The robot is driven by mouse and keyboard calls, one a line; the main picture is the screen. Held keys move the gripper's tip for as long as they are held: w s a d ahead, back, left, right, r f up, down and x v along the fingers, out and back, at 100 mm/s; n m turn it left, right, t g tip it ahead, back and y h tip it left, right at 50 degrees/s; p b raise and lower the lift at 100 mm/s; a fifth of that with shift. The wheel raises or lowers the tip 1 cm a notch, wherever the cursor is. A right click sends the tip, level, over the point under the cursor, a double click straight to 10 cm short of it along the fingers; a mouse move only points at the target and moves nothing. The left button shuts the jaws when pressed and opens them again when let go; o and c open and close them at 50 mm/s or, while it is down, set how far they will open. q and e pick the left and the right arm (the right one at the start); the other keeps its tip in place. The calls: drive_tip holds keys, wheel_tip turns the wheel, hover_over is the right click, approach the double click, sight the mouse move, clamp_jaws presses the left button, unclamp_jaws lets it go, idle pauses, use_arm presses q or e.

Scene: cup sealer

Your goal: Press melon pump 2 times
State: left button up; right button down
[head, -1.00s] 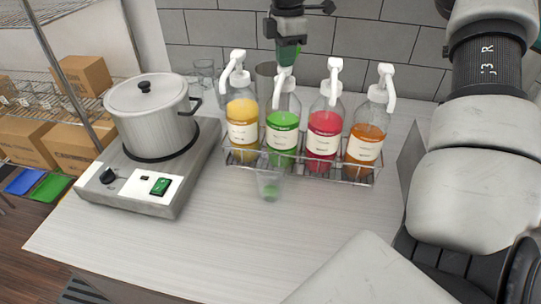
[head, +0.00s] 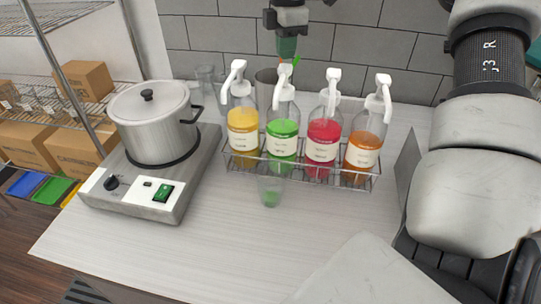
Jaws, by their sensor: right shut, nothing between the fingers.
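The melon pump is the white pump head (head: 283,78) on the bottle of green syrup (head: 283,129), second from the left in the wire rack. Its spout points toward the front. My right gripper (head: 287,52) is shut and empty, just above this pump head. I cannot tell whether its tips touch the pump. A clear cup (head: 270,188) stands in front of the green bottle with some green liquid at its bottom. My left gripper is not in view.
Yellow (head: 243,125), red (head: 323,130) and orange (head: 364,145) pump bottles share the wire rack (head: 335,180). A pot (head: 153,122) sits on a hot plate (head: 140,195) at left. A metal cup (head: 266,88) stands behind. The front counter (head: 215,240) is clear.

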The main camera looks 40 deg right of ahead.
sight(286, 67)
drive_tip(key=shift+f, duration=0.1)
drive_tip(key=shift+s+f+b, duration=0.1)
drive_tip(key=shift+f+b, duration=2.2)
drive_tip(key=shift+f, duration=0.35)
drive_tip(key=shift+r, duration=0.1)
drive_tip(key=shift+r+p, duration=1.75)
drive_tip(key=shift+r, duration=0.95)
drive_tip(key=shift+r, duration=0.1)
wheel_tip(286, 67, up, 6)
drive_tip(key=p, duration=0.4)
